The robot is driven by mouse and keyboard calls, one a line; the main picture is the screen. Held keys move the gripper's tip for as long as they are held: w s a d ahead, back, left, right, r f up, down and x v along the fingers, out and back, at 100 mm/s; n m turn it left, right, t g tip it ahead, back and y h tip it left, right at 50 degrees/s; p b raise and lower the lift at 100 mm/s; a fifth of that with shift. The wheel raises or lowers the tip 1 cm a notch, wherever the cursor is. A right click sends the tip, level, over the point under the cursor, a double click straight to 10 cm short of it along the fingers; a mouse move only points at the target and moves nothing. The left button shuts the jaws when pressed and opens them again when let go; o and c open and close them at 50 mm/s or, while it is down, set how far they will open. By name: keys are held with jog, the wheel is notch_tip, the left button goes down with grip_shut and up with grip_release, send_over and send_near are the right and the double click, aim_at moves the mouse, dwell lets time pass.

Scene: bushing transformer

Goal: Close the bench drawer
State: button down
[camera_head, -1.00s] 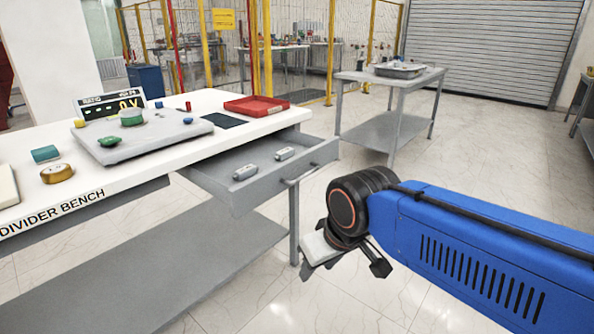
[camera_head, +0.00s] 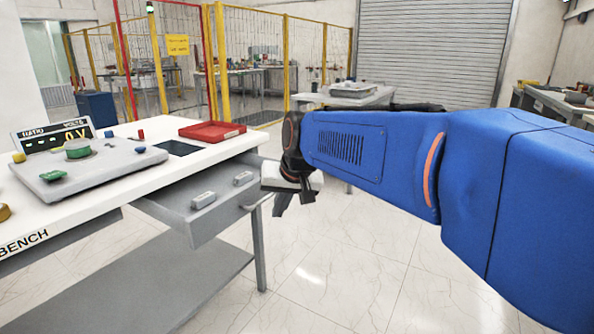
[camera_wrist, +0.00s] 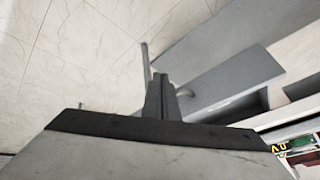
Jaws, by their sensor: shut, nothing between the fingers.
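The grey bench drawer (camera_head: 183,215) stands open, pulled out from under the white bench top (camera_head: 200,157). Two small grey blocks lie inside it. Its bar handle is on the front face, partly hidden by my arm in the head view. My gripper (camera_head: 283,204) is shut and empty, just off the drawer front by the handle. In the wrist view, the shut fingers (camera_wrist: 160,92) appear beside the drawer front (camera_wrist: 235,78) and its handle (camera_wrist: 185,91). I cannot tell whether they touch.
On the bench are a red tray (camera_head: 212,131), a grey device (camera_head: 90,170) and a voltage display (camera_head: 54,135). A grey lower shelf (camera_head: 165,285) lies beneath the drawer. Another table (camera_head: 345,97) stands behind my arm. The floor at the front right is clear.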

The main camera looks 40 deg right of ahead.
jog(key=w+d+r+m+h, duration=0.1)
jog(key=w+d+r+m, duration=0.15)
jog(key=d, duration=0.45)
jog(key=w+d+r+m+t, duration=0.1)
jog(key=w+d+r+m, duration=0.1)
jog(key=w+d, duration=0.35)
jog(key=w+d+r+m+h, duration=0.1)
jog(key=w+d+r+m, duration=0.1)
jog(key=d, duration=0.7)
jog(key=w+f, duration=0.8)
jog(key=w, duration=0.1)
jog(key=shift+w+d+f, duration=0.2)
jog(key=shift+w, duration=0.1)
jog(key=shift+w, duration=0.1)
